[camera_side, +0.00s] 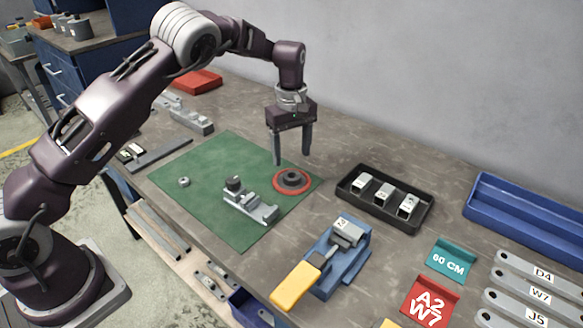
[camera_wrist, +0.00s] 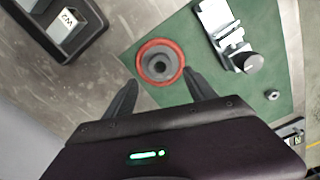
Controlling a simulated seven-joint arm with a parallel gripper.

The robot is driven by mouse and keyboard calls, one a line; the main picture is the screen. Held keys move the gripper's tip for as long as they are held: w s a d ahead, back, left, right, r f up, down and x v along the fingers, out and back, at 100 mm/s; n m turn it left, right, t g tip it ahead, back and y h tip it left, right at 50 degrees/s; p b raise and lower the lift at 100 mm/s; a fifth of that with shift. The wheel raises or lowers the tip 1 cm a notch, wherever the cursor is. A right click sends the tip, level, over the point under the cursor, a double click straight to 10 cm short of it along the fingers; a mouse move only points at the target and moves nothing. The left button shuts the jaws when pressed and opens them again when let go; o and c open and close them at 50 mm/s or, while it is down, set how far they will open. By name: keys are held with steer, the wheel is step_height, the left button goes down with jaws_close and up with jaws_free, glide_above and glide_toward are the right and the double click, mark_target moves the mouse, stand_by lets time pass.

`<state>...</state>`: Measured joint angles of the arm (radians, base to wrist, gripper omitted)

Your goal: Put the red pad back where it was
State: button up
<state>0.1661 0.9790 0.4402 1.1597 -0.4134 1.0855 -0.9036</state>
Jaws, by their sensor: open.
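A round red pad (camera_side: 277,187) lies at the right corner of the green mat (camera_side: 190,172), its rim showing around a dark grey stepped round part (camera_side: 292,177) that sits on it. In the wrist view the red pad (camera_wrist: 143,75) shows as a ring around the grey part (camera_wrist: 159,63). My gripper (camera_side: 291,158) is open and empty, pointing down just above the grey part. In the wrist view its fingertips (camera_wrist: 160,77) are spread about as wide as the pad, near its lower edge. I cannot tell the exact height gap.
A grey bracket fixture (camera_side: 250,205) stands on the mat beside the pad, with a small ring (camera_side: 184,181) farther left. A black tray (camera_side: 347,194) holds labelled metal blocks. A blue clamp with a yellow handle (camera_side: 295,286) stands in front. A red block (camera_side: 197,82) lies at the back.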

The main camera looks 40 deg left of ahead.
step_height(320, 180, up, 6)
steer(key=shift+f, duration=0.15)
steer(key=s+r+m+t+h, duration=0.1)
steer(key=s+r+m+t, duration=0.35)
steer(key=s+r, duration=1.35)
steer(key=s+d+f+m, duration=0.1)
steer(key=s+m, duration=0.3)
steer(key=s, duration=0.6)
steer(key=s+d+f+m+t+y, duration=0.1)
steer(key=s+m, duration=0.4)
steer(key=s, duration=0.5)
steer(key=shift+f, duration=0.9)
steer(key=shift+w, duration=0.1)
